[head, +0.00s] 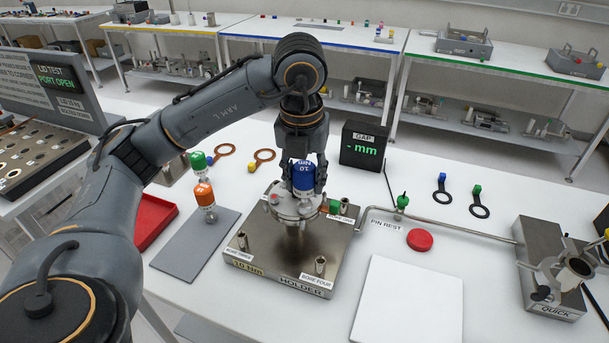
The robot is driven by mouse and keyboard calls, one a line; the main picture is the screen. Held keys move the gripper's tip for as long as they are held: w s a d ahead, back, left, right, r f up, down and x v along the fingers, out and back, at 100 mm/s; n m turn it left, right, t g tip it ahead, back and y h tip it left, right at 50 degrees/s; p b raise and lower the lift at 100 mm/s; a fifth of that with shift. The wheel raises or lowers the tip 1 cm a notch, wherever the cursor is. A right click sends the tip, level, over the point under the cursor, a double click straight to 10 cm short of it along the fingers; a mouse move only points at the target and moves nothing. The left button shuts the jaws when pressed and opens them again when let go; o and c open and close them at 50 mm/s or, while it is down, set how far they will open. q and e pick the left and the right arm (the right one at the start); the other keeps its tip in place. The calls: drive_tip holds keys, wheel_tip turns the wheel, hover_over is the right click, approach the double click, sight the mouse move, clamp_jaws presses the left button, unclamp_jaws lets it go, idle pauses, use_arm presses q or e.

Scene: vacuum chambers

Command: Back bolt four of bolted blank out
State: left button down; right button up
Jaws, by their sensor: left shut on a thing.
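My left gripper (304,178) points down over the steel holder (284,262) and is shut on a blue tool marked 10 Nm (304,170). The tool stands upright over the round metal flange (287,205), the bolted blank, on the holder. Its lower end and the bolt under it are hidden, so I cannot tell which bolt it sits on. Short posts stand at the holder's corners, one beside the "EDGE FOUR" label (316,279). My right gripper is not in view.
An orange-and-white tool with a green top (204,192) stands on a grey mat (195,245). A red tray (150,222) lies left. A black GAP display (362,146) stands behind the holder. A bent rod (450,228) and the QUICK fixture (555,268) are right. A white pad (408,303) is bare.

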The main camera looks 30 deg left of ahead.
use_arm(q)
drive_tip(key=shift+r+n+p, duration=0.15)
drive_tip(key=shift+n+p, duration=0.3)
drive_tip(key=shift+n, duration=0.15)
drive_tip(key=n+p, duration=0.2)
drive_tip(key=n, duration=0.2)
drive_tip(key=shift+y, duration=0.3)
drive_tip(key=shift+n+g, duration=0.3)
drive_tip(key=shift+n, duration=0.5)
drive_tip(key=shift+p, duration=0.35)
drive_tip(key=shift+n+p, duration=0.45)
drive_tip(key=shift+n, duration=0.25)
drive_tip(key=n+p, duration=0.2)
drive_tip(key=n, duration=0.2)
drive_tip(key=shift+g, duration=0.3)
drive_tip(key=shift+n, duration=0.8)
